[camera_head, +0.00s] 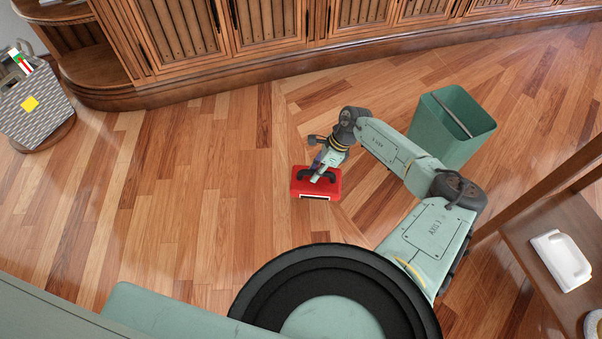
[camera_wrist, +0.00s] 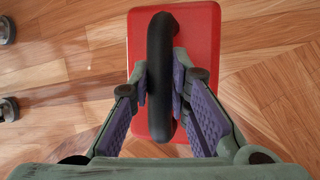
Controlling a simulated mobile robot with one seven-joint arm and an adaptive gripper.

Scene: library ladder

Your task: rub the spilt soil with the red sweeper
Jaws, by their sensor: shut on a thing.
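The red sweeper (camera_head: 332,187) is a red block with a black handle, down at the wooden floor in the head view. It also shows in the wrist view (camera_wrist: 200,45), with its dark arched handle (camera_wrist: 160,70) between my fingers. My gripper (camera_head: 318,176) is shut on that handle from above; in the wrist view its purple-padded fingers (camera_wrist: 163,88) lie on both sides of it. I cannot tell whether the sweeper's underside touches the floor. I see no spilt soil in either view; any under the sweeper is hidden.
A green bin (camera_head: 452,135) stands on the floor right of my arm. Wooden cabinets (camera_head: 270,40) line the back. A grey patterned basket (camera_head: 35,108) is at the far left. A wooden shelf (camera_head: 545,235) at the right holds a white object (camera_head: 561,261). The floor left of the sweeper is clear.

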